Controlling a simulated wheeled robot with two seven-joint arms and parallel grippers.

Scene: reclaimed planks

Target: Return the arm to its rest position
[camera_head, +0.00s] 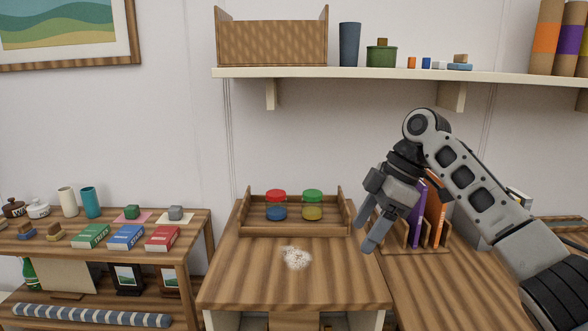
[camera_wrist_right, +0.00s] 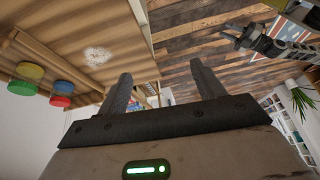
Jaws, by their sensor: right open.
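My right arm comes in from the right in the head view. My right gripper (camera_head: 366,232) hangs in the air over the right part of the wooden counter, in front of the book holder, pointing down to the left. Its two fingers are spread with nothing between them; they also show apart and empty in the right wrist view (camera_wrist_right: 160,84). My left arm is not in the head view. In the right wrist view a small gripper (camera_wrist_right: 233,36) on a dark arm shows at the top right, apparently my left one, too small to tell its jaws.
A wooden tray (camera_head: 295,231) with a red-lidded jar (camera_head: 276,204) and a green-lidded jar (camera_head: 313,205) stands on the counter. A pale crumb pile (camera_head: 296,257) lies before it. Purple and orange books (camera_head: 434,213) stand beside my right gripper. A shelf (camera_head: 360,75) runs above.

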